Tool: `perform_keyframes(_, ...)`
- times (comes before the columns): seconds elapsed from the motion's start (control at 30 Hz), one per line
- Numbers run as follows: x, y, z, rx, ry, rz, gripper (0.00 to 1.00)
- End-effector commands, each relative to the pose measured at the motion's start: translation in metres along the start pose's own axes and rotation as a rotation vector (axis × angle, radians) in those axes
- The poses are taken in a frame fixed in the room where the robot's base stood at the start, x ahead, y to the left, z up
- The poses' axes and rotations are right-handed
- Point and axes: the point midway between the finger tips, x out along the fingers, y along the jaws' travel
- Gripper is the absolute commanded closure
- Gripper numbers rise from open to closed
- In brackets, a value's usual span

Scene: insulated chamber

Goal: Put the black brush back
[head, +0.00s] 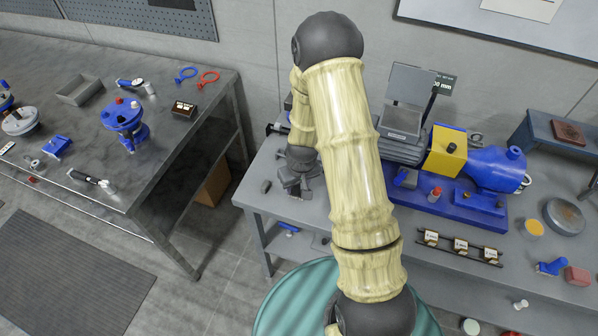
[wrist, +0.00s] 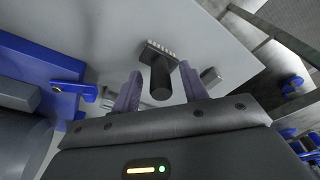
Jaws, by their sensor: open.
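The black brush (wrist: 160,76) shows in the wrist view, with a row of pale bristles at its far end and its dark handle pointing toward me. It is over the grey bench top (wrist: 108,34). My gripper (wrist: 161,86) is open, with one finger on each side of the handle. Gaps show between handle and fingers. In the head view my gripper (head: 294,181) is low over the left end of the grey bench, partly behind my arm. I cannot pick out the brush there.
A blue machine with a yellow block (head: 446,151) stands right of my arm. A dark workbench (head: 175,130) with tools stands left across a gap. A teal round top (head: 300,300) is in front.

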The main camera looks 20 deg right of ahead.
Motion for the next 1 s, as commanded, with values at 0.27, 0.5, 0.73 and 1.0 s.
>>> perform_keyframes(0.27, -0.041, 0.0, -0.001, -0.001, 0.004, 0.002, 0.56)
perform_keyframes(0.5, -0.077, 0.0, -0.001, -0.001, 0.004, 0.001, 0.56)
perform_keyframes(0.73, -0.094, 0.0, 0.001, -0.001, 0.0, 0.0, 0.56)
perform_keyframes(1.0, -0.095, -0.001, 0.001, -0.001, -0.001, 0.0, 0.56)
